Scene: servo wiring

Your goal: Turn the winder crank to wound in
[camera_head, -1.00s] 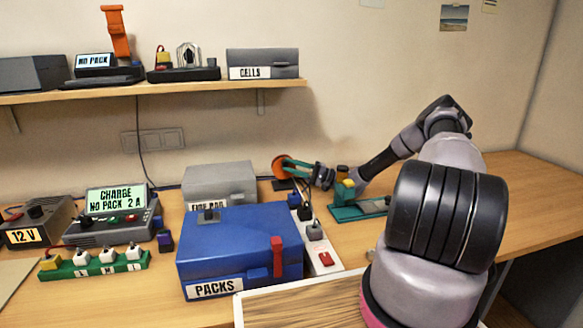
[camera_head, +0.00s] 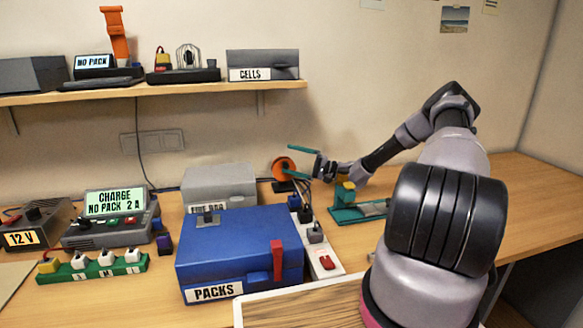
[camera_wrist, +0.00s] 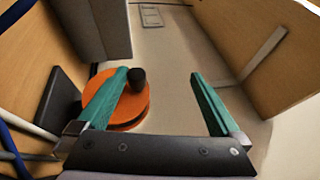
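The winder (camera_head: 284,168) is an orange disc on a dark stand at the back of the bench, left of my gripper. In the wrist view the orange disc (camera_wrist: 128,108) is at left, with a black crank knob (camera_wrist: 137,80) standing on it. My gripper (camera_head: 298,161) is open, its two teal fingers spread at the winder. In the wrist view the knob appears between the fingers of my gripper (camera_wrist: 158,75), close to the left finger, which covers part of the disc. I cannot tell whether finger and knob touch. Nothing is held.
A grey box (camera_head: 220,183) and a blue PACKS box (camera_head: 235,240) stand left of the winder. A white power strip (camera_head: 327,264) with plugs lies in front. A teal fixture (camera_head: 352,213) stands below my forearm. The shelf (camera_head: 200,91) hangs above left. The bench at right is clear.

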